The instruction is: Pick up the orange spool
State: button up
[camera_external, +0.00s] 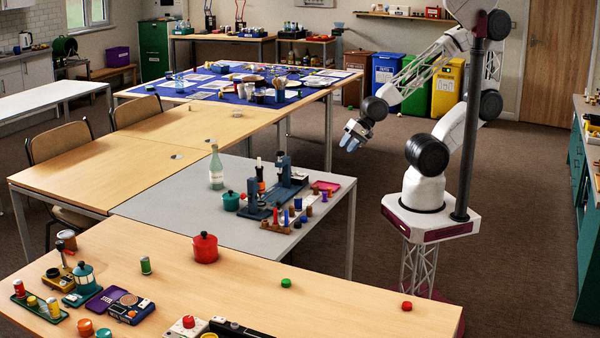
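A group of small coloured pieces that look like spools and pegs stands on the front right of the grey table (200,195). Among them are a blue one (298,203), a brown one (310,211) and a tall orange-red one (276,214). They are too small to tell which is the orange spool. My gripper (351,143) hangs in the air to the right of the grey table, above and apart from the pieces. Its two fingers point down and look parted, with nothing between them.
Dark blue stands (287,180), a clear green bottle (216,167) and a green pot (231,201) stand near the pieces. A red pot (205,247) sits on the front wooden table (350,305). The grey table's left part is bare.

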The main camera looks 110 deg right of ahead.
jog(key=w+d+f+m+t+h, duration=0.1)
jog(key=d+f+m+t+h, duration=0.2)
jog(key=f+m, duration=0.8)
jog(key=m+t+h, duration=0.2)
jog(key=m, duration=1.1)
send_near(330, 188)
jog(key=x, duration=0.5)
jog(key=shift+d+f, duration=0.15)
jog(key=shift+f, duration=0.35)
jog(key=shift+x, duration=2.5)
jog(key=shift+c, duration=0.2)
jog(key=c, duration=0.5)
